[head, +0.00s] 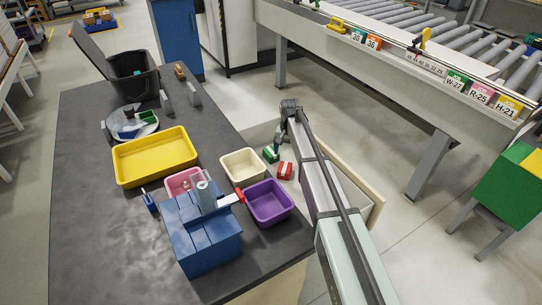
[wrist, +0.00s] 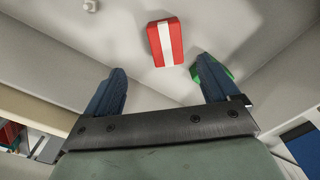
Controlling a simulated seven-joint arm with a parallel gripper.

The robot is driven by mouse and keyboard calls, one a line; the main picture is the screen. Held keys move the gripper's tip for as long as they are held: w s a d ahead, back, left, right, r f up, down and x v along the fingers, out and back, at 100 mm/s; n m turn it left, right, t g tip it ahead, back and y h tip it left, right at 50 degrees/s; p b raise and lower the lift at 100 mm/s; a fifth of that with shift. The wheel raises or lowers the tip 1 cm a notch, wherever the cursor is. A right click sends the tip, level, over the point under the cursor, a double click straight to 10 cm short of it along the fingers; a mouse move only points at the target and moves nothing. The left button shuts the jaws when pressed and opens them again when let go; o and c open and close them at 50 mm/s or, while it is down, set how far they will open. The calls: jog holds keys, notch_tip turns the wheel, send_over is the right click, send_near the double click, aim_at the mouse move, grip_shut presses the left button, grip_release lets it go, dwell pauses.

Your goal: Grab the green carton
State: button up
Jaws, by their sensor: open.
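The green carton (head: 270,155) lies in an open, pale drawer beside the dark table. In the wrist view the green carton (wrist: 225,71) is mostly hidden behind my right-hand finger. A red carton with a white stripe (head: 285,171) lies close to it in the drawer; the red carton (wrist: 172,38) shows fully in the wrist view, ahead of the gap between my fingers. My gripper (head: 277,142) reaches into the drawer area near the green carton. In the wrist view my gripper (wrist: 160,78) is open, with nothing between its fingers. Whether a finger touches the green carton I cannot tell.
The drawer's pale walls (head: 351,172) surround the cartons closely. The dark table (head: 88,190) beside it holds a yellow tray (head: 157,178), a cream bin (head: 243,167), a purple bin (head: 269,205) and a blue box (head: 207,250). A roller conveyor (head: 440,120) stands behind the drawer.

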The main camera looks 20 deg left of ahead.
jog(key=m+t+y, duration=0.3)
jog(key=m, duration=2.4)
send_near(271, 151)
jog(key=x, duration=0.4)
jog(key=shift+w+d+f, duration=0.25)
jog(key=shift+d+f, duration=0.05)
jog(key=shift+s+a+x, duration=0.15)
jog(key=shift+x, duration=1.35)
jog(key=shift+s+a+x, duration=0.1)
jog(key=shift+a+x, duration=0.05)
jog(key=shift+x, duration=1.35)
